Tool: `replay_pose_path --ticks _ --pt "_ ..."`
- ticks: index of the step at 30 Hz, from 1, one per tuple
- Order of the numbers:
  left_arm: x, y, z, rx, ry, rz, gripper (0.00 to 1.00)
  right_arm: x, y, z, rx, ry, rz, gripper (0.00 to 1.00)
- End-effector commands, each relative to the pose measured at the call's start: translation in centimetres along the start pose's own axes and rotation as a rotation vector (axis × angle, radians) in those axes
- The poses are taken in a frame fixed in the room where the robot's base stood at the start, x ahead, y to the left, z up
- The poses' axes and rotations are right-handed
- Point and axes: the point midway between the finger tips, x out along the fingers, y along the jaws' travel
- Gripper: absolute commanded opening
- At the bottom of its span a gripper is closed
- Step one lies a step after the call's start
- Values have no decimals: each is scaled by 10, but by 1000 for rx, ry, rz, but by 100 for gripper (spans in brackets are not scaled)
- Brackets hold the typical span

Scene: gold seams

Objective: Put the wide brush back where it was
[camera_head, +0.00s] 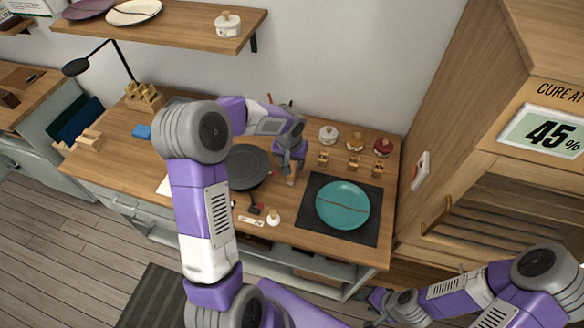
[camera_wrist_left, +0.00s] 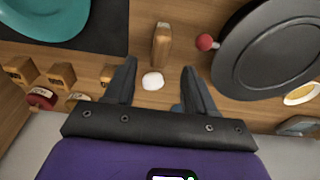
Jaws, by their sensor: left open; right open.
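My left gripper (camera_head: 290,170) is over the worktop, between the dark round plate and the dark mat. In the left wrist view its two fingers (camera_wrist_left: 155,92) are spread apart. A small white rounded thing (camera_wrist_left: 153,81) shows between the fingertips, and I see no contact with it. A narrow wooden piece (camera_wrist_left: 161,44) stands just beyond it; I cannot tell whether either belongs to the wide brush. My right gripper (camera_head: 378,300) is low at the right, off the front of the worktop, and holds nothing visible.
The dark plate (camera_wrist_left: 268,48) and a red-ended tool (camera_wrist_left: 207,42) are close on one side. The teal plate (camera_head: 342,205) lies on a dark mat (camera_head: 312,235). Lidded jars (camera_head: 354,141) and small wooden blocks (camera_head: 354,163) stand at the back right. A cabinet (camera_head: 480,190) rises at the right.

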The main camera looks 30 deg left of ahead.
Motion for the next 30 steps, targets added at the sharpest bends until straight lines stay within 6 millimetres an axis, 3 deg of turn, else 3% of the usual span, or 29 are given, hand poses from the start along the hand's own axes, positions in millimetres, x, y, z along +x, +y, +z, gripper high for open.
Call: replay_pose_path --ticks 3,7,26,30 --pt "-22 0 0 1 1 0 55 -2 -1 0 0 0 0 43" --pt "-34 0 0 1 0 0 55 -4 -1 0 0 0 0 43" --pt "-39 0 0 1 -1 0 55 -4 -2 0 0 0 0 43" --pt "-53 0 -2 1 -1 0 55 -17 -6 1 0 0 0 43"
